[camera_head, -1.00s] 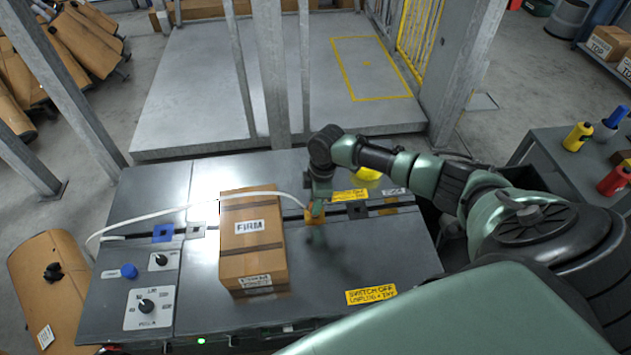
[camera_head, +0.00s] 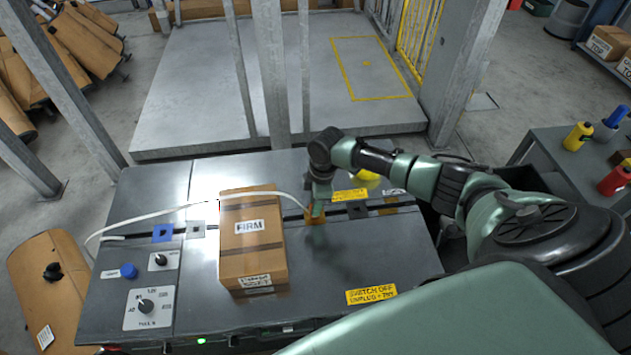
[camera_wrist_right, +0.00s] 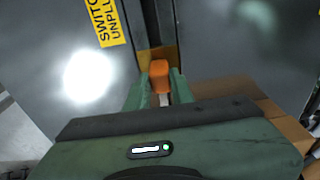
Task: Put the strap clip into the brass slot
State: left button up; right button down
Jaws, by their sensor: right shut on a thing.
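My right gripper (camera_head: 317,207) points down over the slotted bench top, just right of the carton. In the wrist view its fingers (camera_wrist_right: 160,84) are shut on the orange strap clip (camera_wrist_right: 159,74). A pale piece of strap (camera_wrist_right: 164,99) shows just behind the clip. The brass slot (camera_head: 315,219) is right under the gripper; its brass plate (camera_wrist_right: 144,56) shows around the clip in the wrist view. I cannot tell whether the clip's tip is in the slot or just above it. The white strap (camera_head: 160,212) arches left over the carton. My left gripper is not in view.
The taped carton (camera_head: 253,262) stands on the bench top (camera_head: 350,258). Blue (camera_head: 162,232), grey (camera_head: 196,229) and black (camera_head: 357,209) plates lie along the same groove line. A control panel with knobs (camera_head: 146,307) is at the left. The bench right of the carton is mostly clear.

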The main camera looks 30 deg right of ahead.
jog(key=c, duration=1.1)
grip_release()
jog(key=shift+c, duration=0.2)
jog(key=r, duration=0.7)
jog(key=shift+s+d+r, duration=0.2)
jog(key=shift+d+r, duration=0.15)
jog(key=shift+d, duration=0.05)
